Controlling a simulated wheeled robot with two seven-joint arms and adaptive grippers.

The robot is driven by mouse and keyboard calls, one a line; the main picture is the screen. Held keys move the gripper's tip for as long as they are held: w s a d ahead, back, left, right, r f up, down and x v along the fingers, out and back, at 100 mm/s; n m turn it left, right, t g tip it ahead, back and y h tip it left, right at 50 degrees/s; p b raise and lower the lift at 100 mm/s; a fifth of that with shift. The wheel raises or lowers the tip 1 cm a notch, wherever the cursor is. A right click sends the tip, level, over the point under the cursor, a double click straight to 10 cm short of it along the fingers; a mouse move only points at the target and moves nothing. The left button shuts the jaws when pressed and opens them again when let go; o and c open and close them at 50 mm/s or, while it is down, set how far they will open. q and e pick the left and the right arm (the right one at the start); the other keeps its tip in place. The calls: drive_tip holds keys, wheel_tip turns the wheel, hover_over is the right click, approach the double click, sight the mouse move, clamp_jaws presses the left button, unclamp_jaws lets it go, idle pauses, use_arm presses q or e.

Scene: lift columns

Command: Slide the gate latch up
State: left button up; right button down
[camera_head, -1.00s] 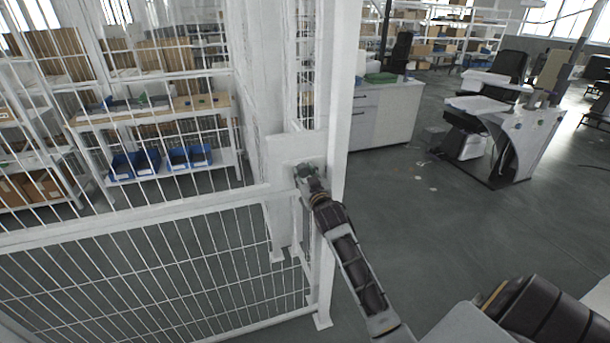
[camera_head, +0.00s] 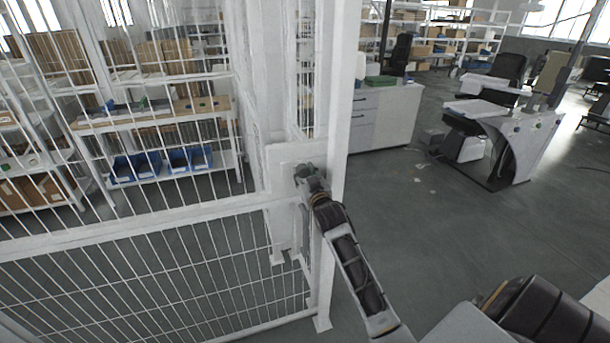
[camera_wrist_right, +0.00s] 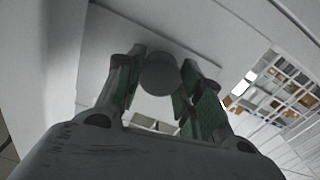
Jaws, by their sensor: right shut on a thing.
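The white mesh gate (camera_head: 150,222) stands at the left, with a pale latch plate (camera_head: 283,157) at its right end beside a white post (camera_head: 338,130). My right gripper (camera_head: 306,172) is at this plate, with its arm coming up from the lower right. In the right wrist view, a round grey latch knob (camera_wrist_right: 160,74) sits between the two fingers of my right gripper (camera_wrist_right: 160,88), which are shut on it. The pale plate shows behind the knob. The rest of the latch is hidden by the gripper. My left gripper is not in view.
Behind the mesh stand shelves and a wooden-topped bench (camera_head: 150,115) with blue bins (camera_head: 135,167) below. A white cabinet (camera_head: 385,117) stands behind the post, and a workstation (camera_head: 505,140) farther right.

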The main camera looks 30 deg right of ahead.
drive_tip(key=shift+r, duration=0.5)
drive_tip(key=c, duration=1.2)
unclamp_jaws()
drive_tip(key=shift+o, duration=1.5)
drive_tip(key=shift+f, duration=0.15)
drive_tip(key=shift+f, duration=0.1)
drive_tip(key=shift+v, duration=0.8)
drive_tip(key=v, duration=1)
drive_tip(key=shift+s, duration=0.2)
